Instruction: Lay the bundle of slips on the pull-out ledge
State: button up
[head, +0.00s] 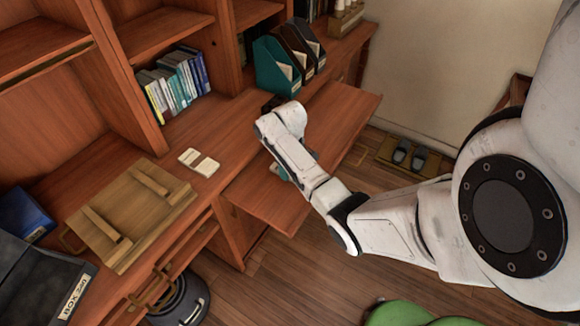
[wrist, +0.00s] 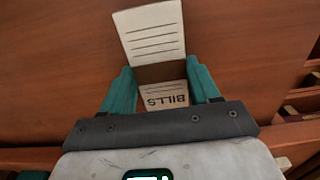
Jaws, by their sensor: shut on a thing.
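The bundle of slips (wrist: 150,33) is a stack of cream paper with printed lines and a band or block marked BILLS (wrist: 163,95). My gripper (wrist: 162,84), with teal fingers, is shut on it in the wrist view. In the head view, my gripper (head: 281,171) is mostly hidden behind my white forearm, low over the pull-out ledge (head: 340,115). The ledge is a reddish wood board jutting from the shelf unit; it fills the wrist view behind the slips (wrist: 255,45). I cannot tell whether the slips touch it.
On the counter left of the ledge lie a small open white booklet (head: 199,162) and a wooden tray (head: 150,212). Teal and dark file holders (head: 277,65) stand behind. Slippers (head: 409,156) sit on a floor mat. The ledge's far end is bare.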

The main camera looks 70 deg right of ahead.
jog(key=shift+f, duration=0.2)
jog(key=o, duration=1.1)
jog(key=shift+r, duration=0.1)
jog(key=shift+c, duration=0.2)
